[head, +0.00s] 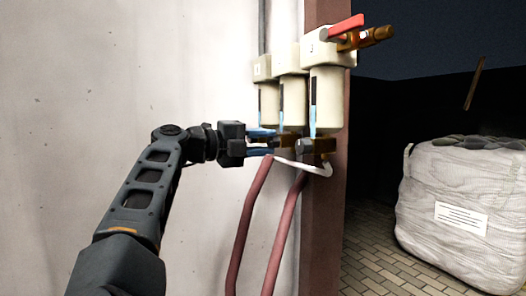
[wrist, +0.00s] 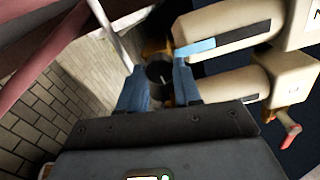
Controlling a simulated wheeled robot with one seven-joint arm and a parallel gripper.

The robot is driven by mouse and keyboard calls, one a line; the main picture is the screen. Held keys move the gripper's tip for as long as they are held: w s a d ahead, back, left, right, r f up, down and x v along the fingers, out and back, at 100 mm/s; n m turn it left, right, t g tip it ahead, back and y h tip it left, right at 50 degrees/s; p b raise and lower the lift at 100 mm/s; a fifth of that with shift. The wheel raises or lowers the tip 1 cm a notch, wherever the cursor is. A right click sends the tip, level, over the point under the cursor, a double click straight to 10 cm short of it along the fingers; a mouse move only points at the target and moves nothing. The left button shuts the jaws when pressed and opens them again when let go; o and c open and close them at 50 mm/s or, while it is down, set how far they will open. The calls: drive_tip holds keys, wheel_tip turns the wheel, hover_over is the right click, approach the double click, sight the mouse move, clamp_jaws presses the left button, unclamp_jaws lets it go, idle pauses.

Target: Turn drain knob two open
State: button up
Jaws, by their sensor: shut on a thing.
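Three cream filter housings hang in a row by the wall in the head view: left (head: 262,68), middle (head: 292,62) and right (head: 326,95). Brass drain fittings sit below them. My gripper (head: 274,141) comes in from the left at the bottom of the middle housing, its blue fingers one above the other. In the wrist view, the fingers are shut on a dark round knob (wrist: 159,72) with a pale mark, which appears to be drain knob two. The fingers and fittings hide most of this knob in the head view. The right housing's dark drain knob (head: 305,146) is close beside it.
A white pipe (head: 318,169) runs below the fittings, and two dark red hoses (head: 245,225) hang under them. A red-handled brass valve (head: 343,28) tops the right housing. A brown post (head: 326,225) stands behind. A large white bag (head: 455,195) sits on paving at right.

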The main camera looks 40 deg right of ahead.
drive_tip(key=shift+f+m, duration=0.1)
drive_tip(key=shift+m, duration=0.4)
drive_tip(key=o, duration=1)
drive_tip(key=shift+o, duration=0.2)
drive_tip(key=shift+a, duration=0.1)
drive_tip(key=v, duration=0.7)
drive_tip(key=shift+a, duration=0.35)
drive_tip(key=shift+w, duration=0.15)
